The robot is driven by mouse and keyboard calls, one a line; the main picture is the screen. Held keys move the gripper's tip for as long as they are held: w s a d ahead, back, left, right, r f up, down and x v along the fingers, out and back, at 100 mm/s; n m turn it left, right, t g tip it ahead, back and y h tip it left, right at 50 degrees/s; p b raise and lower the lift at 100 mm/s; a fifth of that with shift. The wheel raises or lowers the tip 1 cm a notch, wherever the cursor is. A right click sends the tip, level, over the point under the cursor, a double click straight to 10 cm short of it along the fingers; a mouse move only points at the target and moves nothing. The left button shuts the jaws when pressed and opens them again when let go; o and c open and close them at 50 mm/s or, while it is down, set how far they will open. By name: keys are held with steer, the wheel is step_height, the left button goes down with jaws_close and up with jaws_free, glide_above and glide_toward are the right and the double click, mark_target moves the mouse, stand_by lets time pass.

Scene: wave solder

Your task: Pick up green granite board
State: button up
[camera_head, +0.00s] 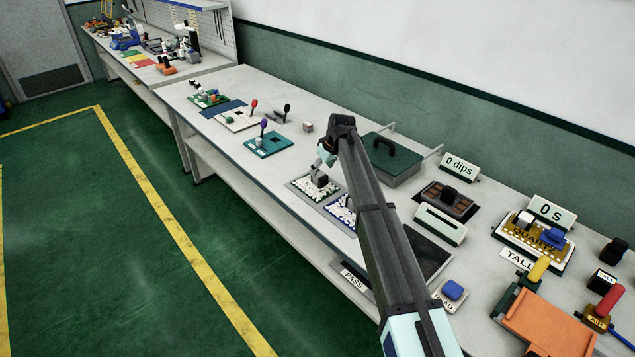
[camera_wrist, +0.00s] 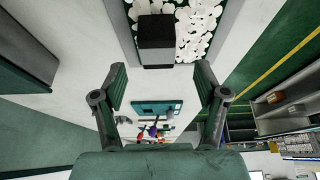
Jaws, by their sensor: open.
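The green granite board (camera_head: 302,190) lies on the bench, a green panel covered with white speckled pieces and edged in grey. A dark grey block (camera_head: 320,178) stands up from it like a handle. In the wrist view the board (camera_wrist: 195,30) is at the top, with the dark block (camera_wrist: 156,40) just beyond my fingertips. My gripper (camera_wrist: 161,80) is open, with nothing between its fingers. In the head view my gripper (camera_head: 325,158) is above and close to the block, partly hidden by my arm.
A similar blue-edged board (camera_head: 341,212) lies right beside it, partly behind my arm. A teal board (camera_head: 268,145) with a purple-topped handle lies to the left. A green lidded box (camera_head: 392,160) stands behind. Bare bench (camera_head: 290,165) lies between the teal and granite boards.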

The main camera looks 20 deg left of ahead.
mark_target(320, 174)
steer(key=p+x, duration=0.1)
steer(key=x, duration=0.4)
steer(key=shift+w+d+p, duration=0.1)
steer(key=shift+d+p, duration=0.1)
steer(key=shift+p, duration=0.15)
jaws_close()
